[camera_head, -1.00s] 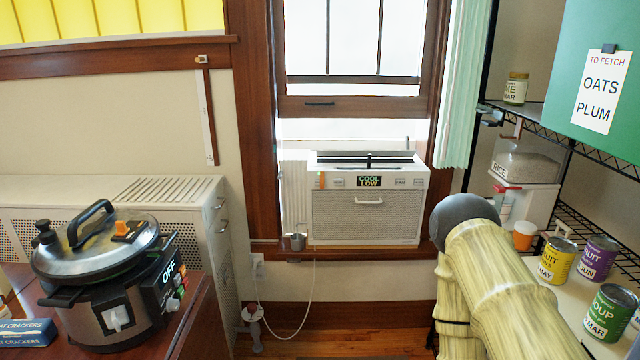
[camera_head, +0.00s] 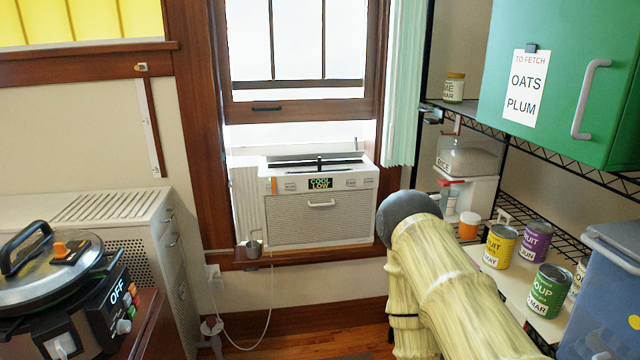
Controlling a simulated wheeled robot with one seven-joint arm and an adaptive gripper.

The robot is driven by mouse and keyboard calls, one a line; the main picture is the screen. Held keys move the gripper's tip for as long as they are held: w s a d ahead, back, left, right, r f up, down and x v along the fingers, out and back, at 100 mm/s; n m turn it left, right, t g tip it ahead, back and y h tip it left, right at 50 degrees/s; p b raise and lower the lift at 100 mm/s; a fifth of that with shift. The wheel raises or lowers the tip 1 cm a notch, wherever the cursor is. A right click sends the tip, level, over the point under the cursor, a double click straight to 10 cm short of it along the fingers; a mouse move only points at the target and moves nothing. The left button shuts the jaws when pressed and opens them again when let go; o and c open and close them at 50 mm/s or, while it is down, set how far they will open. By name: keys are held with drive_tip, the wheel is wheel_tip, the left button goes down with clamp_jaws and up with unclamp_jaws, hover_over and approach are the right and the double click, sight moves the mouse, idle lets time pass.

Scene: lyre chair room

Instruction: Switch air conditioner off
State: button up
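The air conditioner (camera_head: 318,218) is a white window unit set in the lower part of the window, above the sill. Its small display (camera_head: 320,183) reads "COOL LOW" in lit letters. Several small buttons flank the display, and an orange mark sits at the panel's left end. A handle crosses the front grille. My arm, pale and bamboo-like with a dark grey rounded joint, rises at the lower right, just right of the unit. My gripper is not in view.
A pressure cooker (camera_head: 50,285) reading "OFF" stands on a wooden surface at left, beside a white radiator cabinet (camera_head: 100,215). A cord hangs below the window to an outlet. At right are cans on a shelf, a green cabinet (camera_head: 560,80) and a blue bin (camera_head: 605,300).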

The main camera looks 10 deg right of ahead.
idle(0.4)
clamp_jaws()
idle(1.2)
